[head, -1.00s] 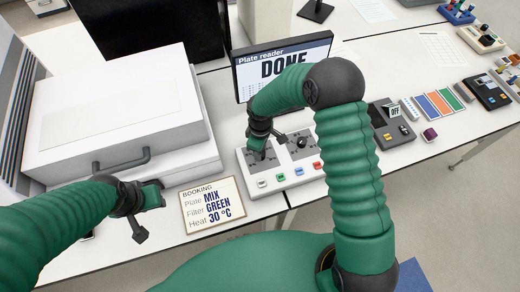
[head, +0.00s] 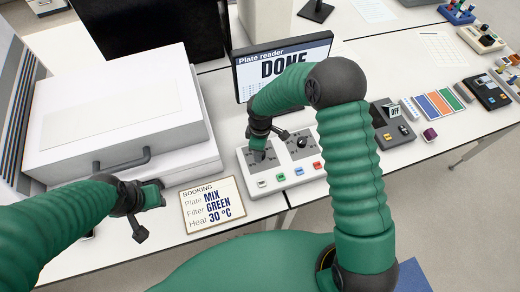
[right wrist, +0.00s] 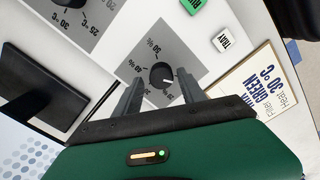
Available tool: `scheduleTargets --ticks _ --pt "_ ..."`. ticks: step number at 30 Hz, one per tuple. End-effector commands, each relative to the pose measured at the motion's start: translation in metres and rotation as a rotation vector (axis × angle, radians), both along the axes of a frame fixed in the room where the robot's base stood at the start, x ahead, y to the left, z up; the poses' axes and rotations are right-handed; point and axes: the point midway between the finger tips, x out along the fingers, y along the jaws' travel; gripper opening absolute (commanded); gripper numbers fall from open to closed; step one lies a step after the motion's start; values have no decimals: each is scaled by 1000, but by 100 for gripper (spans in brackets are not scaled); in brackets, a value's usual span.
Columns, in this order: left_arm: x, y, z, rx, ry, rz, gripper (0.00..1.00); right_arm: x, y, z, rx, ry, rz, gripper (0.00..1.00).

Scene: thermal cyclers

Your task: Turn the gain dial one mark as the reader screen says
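The reader screen (head: 284,68) reads "Plate reader" and "DONE" in the head view. The white control panel (head: 290,178) stands in front of it. A dark dial (right wrist: 162,75) with a percent scale, including 30 and 40, sits on a grey plate; no name is readable on it. Its white mark points to the lower right in the right wrist view. My right gripper (right wrist: 160,94) is open, its two fingers apart near the dial; I cannot tell whether they touch it. In the head view my right gripper (head: 258,155) covers this dial. My left gripper (head: 153,195) hangs by the booking card, fingers unclear.
A second dial (head: 302,143) with a °C scale is on the panel's right. Several coloured buttons line its front edge. The booking card (head: 212,207) reads MIX, GREEN, 30 °C. A large white lidded machine (head: 120,110) is on the left; another device (head: 390,125) shows OFF.

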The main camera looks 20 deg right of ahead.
Motion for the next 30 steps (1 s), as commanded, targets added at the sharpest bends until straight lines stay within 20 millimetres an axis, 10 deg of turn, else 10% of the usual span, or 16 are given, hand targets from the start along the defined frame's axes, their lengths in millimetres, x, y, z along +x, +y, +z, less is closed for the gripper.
scheduleTargets --ticks 14,30 --pt "0 0 -5 0 0 0 36 0 0 14 0 1 -2 54" --pt "0 0 -30 0 0 0 36 1 0 152 -1 2 -1 54"
